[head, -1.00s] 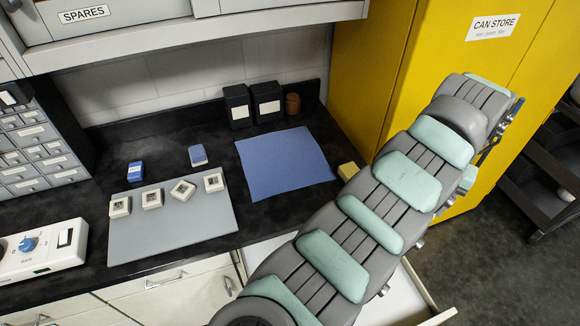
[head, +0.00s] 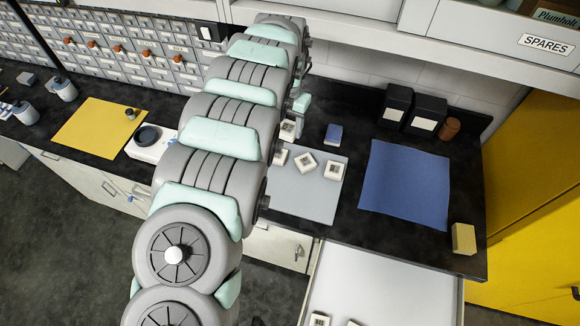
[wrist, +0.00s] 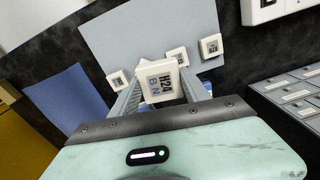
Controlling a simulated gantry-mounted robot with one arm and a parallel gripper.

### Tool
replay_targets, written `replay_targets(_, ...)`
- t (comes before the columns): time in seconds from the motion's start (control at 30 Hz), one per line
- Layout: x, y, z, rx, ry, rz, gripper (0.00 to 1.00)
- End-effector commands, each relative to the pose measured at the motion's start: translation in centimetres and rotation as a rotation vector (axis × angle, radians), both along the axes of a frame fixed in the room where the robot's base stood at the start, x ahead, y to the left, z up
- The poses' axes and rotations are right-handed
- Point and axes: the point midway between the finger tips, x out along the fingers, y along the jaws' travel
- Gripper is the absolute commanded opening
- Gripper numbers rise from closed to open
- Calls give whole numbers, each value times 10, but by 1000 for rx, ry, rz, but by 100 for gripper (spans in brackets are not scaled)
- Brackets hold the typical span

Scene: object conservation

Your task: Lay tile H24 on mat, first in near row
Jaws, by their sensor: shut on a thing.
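My gripper (wrist: 160,88) is shut on a white tile marked H24 BN (wrist: 161,81), its label facing the wrist camera. The grey mat (wrist: 158,24) lies beyond and below it in the wrist view; the held tile appears above the mat, and I cannot tell the gap. White tiles stand on the mat, one at left (wrist: 117,80), one behind the held tile (wrist: 177,55) and one at right (wrist: 210,47). In the head view the grey mat (head: 305,203) shows three tiles (head: 305,163) in a row along its far side; my arm covers its left part and my gripper.
A blue sheet (head: 405,185) lies right of the grey mat, with dark boxes (head: 410,108) behind it and a pale yellow block (head: 463,238) at its near right. An open drawer (head: 380,285) below holds white tiles. A white device (head: 150,143) stands at left.

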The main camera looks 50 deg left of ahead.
Motion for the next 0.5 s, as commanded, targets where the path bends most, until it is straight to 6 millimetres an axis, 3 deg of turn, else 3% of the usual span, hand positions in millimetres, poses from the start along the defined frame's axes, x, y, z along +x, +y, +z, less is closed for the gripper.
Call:
replay_targets(0.03, -26, 22, 8, -5, 3, 32, 6)
replay_targets(0.2, -95, 70, 7, -12, 0, 92, 6)
replay_targets(0.33, -129, 88, 6, -13, -5, 118, 6)
replay_targets(0.5, -145, 95, -8, -14, -7, 128, 6)
